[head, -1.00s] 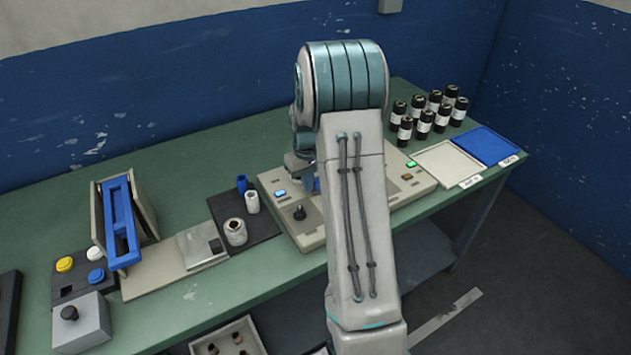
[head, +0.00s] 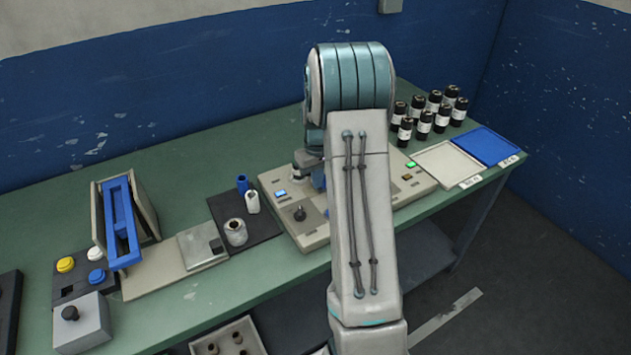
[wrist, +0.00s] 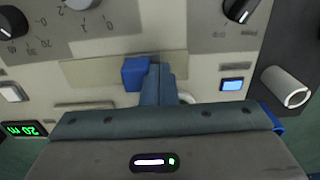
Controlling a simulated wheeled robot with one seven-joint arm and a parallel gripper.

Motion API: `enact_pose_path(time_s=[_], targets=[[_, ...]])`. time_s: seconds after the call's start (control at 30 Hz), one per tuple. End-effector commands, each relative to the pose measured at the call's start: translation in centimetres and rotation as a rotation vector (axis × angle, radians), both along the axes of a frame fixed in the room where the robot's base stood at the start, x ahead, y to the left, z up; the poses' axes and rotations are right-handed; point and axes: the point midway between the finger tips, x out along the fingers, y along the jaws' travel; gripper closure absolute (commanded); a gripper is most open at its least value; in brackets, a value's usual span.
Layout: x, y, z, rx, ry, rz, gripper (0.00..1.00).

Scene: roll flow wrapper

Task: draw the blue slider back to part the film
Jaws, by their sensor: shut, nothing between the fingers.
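The blue slider (wrist: 134,74) shows in the wrist view as a small blue block on a pale beige strip (wrist: 90,73) of the machine's panel. My gripper (wrist: 160,72) is shut and empty, with its fingertips just right of the slider in the wrist view. I cannot tell whether the fingers touch the block. In the head view my own arm hides most of the gripper and the middle of the control panel (head: 310,230). I do not make out the film.
Dark knobs (wrist: 240,10) and a lit blue button (wrist: 232,85) surround the strip. In the head view, several black bottles (head: 424,120), a white tray (head: 448,165) and a blue tray (head: 487,147) stand right of the panel.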

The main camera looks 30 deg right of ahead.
Motion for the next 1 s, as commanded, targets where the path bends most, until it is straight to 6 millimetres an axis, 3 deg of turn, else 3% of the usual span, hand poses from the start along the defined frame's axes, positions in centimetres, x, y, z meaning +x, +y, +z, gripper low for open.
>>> enact_pose_path(time_s=[1.0], targets=[[0.2,-6.2,0.0,-0.001,0.0,-0.001,1.0]])
